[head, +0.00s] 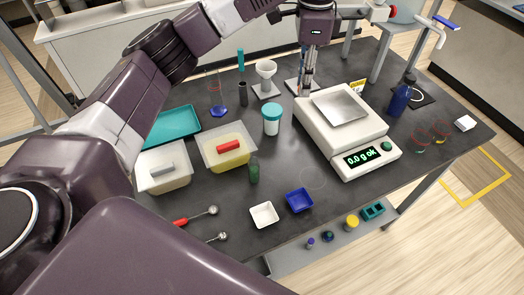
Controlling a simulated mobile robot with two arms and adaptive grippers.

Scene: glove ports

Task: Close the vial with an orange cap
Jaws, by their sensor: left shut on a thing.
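My left gripper (307,88) hangs fingers-down at the back of the table, just behind the scale. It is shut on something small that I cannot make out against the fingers. A small green vial-like bottle (254,171) stands upright on the dark table, in front of the yellow-filled tub, well apart from the gripper. I cannot make out an orange cap in this view. My right gripper is not in view.
A white scale (372,161) reading 0.0 g fills the table's right middle. Around it are a teal-lidded jar (271,119), a blue bottle (400,98), a yellow-filled tub (241,161) and a blue dish (300,201). Small capped items lie on a lower shelf (295,258).

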